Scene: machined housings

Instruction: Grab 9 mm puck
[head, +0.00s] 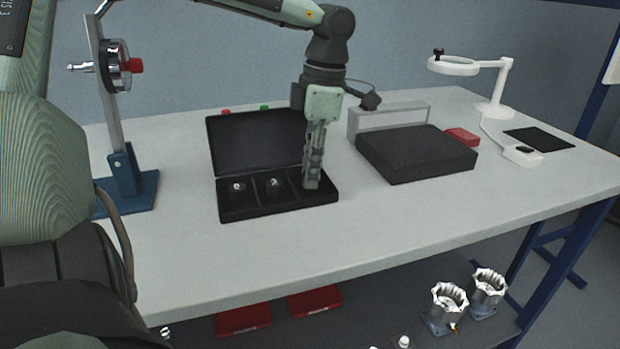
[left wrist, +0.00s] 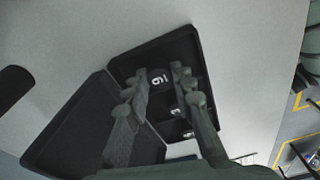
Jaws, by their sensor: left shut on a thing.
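An open black case (head: 282,205) stands on the bench, with its lid tilted up at the back. Two dark pucks with white marks, a left puck (head: 237,188) and a middle puck (head: 274,185), sit in its compartments. My left gripper (head: 312,184) points down into the right compartment. In the left wrist view its fingers (left wrist: 160,82) are shut on the 9 mm puck (left wrist: 158,78), whose white mark looks like an upside-down, barred 9. The puck appears still in its compartment; fingers hide it in the head view. My right gripper is not in view.
A closed dark box (head: 415,155) lies right of the case, with a grey block (head: 388,117) behind it. A blue-based stand (head: 125,190) is at the left. A white magnifier lamp (head: 494,108) stands at the back right. The front of the bench is clear.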

